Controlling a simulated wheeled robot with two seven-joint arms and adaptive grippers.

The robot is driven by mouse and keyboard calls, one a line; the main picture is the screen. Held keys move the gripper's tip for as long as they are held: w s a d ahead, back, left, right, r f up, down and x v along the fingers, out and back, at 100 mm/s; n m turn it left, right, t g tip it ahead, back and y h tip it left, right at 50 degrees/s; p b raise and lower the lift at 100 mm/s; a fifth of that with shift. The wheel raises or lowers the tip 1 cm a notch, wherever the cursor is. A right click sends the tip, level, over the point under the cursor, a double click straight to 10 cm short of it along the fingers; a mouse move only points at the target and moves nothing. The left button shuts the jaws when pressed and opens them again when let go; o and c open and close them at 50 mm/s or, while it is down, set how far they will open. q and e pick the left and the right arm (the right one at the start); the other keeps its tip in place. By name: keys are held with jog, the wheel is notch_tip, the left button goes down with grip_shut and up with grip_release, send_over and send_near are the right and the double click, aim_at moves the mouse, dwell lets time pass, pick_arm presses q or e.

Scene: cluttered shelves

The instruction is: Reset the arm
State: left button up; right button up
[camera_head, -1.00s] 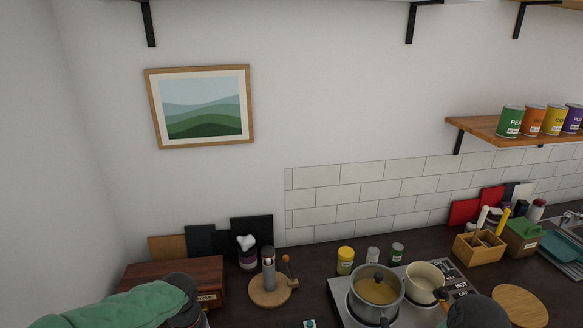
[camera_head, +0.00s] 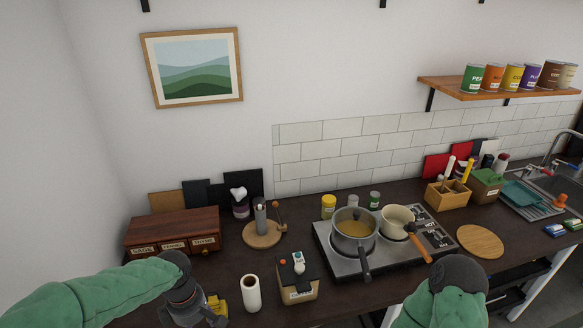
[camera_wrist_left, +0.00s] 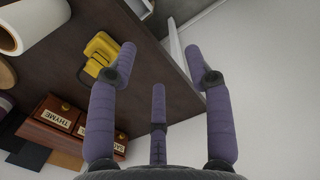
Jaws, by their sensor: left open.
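My left arm in its green sleeve comes in from the left in the head view, and my left gripper (camera_head: 194,308) is at the counter's front left, partly cut off by the lower edge. In the left wrist view the purple fingers of my left gripper (camera_wrist_left: 163,68) are spread apart with nothing between them. A yellow object (camera_head: 217,304) is close beside it; it also shows in the wrist view (camera_wrist_left: 98,54). My right arm's green sleeve shows at the lower right; its gripper is hidden.
A paper roll (camera_head: 251,293) and a wooden box (camera_head: 298,287) stand right of the left gripper. A wooden drawer box (camera_head: 173,232) is behind it. A hob (camera_head: 330,250) carries a pot (camera_head: 354,236) and a pan (camera_head: 397,222). A round board (camera_head: 480,241) lies further right.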

pick_arm(q)
jog(key=s+d+f+m+h+b, duration=0.1)
jog(key=d+f+m, duration=0.3)
jog(key=f, duration=0.5)
jog(key=s+d+f+m+h+b, duration=0.1)
jog(key=d+f+m+h, duration=0.1)
jog(key=d+f+m, duration=0.45)
jog(key=s+d+f+m, duration=0.1)
jog(key=s+f+m, duration=0.1)
jog(key=s+f, duration=0.3)
jog(key=s+d+f+m+b, duration=0.1)
jog(key=s+f+m, duration=0.2)
jog(key=f, duration=0.7)
jog(key=shift+s+d+f+h, duration=0.15)
jog(key=shift+s+d+h, duration=0.2)
jog(key=shift+s, duration=0.5)
